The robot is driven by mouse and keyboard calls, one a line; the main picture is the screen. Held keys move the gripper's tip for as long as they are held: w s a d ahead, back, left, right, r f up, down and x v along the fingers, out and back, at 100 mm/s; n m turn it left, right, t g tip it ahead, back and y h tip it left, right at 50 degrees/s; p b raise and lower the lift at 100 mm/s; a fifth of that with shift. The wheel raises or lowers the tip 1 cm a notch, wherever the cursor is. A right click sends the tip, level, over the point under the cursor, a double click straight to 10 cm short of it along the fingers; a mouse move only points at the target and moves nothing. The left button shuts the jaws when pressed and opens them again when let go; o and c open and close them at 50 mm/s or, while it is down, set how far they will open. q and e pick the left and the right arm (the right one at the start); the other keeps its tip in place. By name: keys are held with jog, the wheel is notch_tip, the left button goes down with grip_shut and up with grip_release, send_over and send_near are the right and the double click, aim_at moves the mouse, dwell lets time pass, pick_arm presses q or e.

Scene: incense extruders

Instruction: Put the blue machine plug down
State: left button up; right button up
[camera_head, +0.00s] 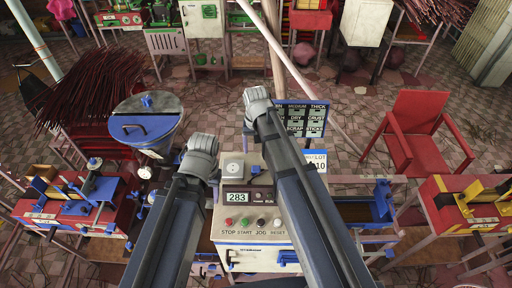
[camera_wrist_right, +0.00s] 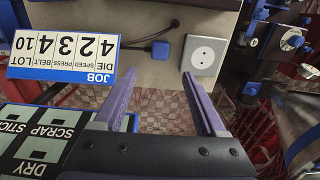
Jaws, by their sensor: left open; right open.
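The blue machine plug (camera_wrist_right: 160,50) lies on the beige machine top (camera_wrist_right: 140,15) in the right wrist view, its dark cable curving away. It is beside the white round socket (camera_wrist_right: 203,55) and apart from it. My right gripper (camera_wrist_right: 158,77) is open, its two purple fingers spread just short of the plug with nothing between them.
The machine's front panel (camera_head: 250,222) has a display reading 283 and several buttons. A job card (camera_wrist_right: 63,58) and a dark sign board (camera_head: 303,119) stand at its right. A blue-lidded drum (camera_head: 146,120) is at left, a red chair (camera_head: 416,130) at right.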

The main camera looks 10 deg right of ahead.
jog(key=s+a+n, duration=0.3)
jog(key=s, duration=0.5)
jog(key=s+a+r+n+h, duration=0.1)
jog(key=s+a+n, duration=0.1)
jog(key=s, duration=0.5)
jog(key=shift+s+a+n, duration=0.4)
jog(key=shift+a, duration=0.05)
jog(key=shift+s, duration=0.1)
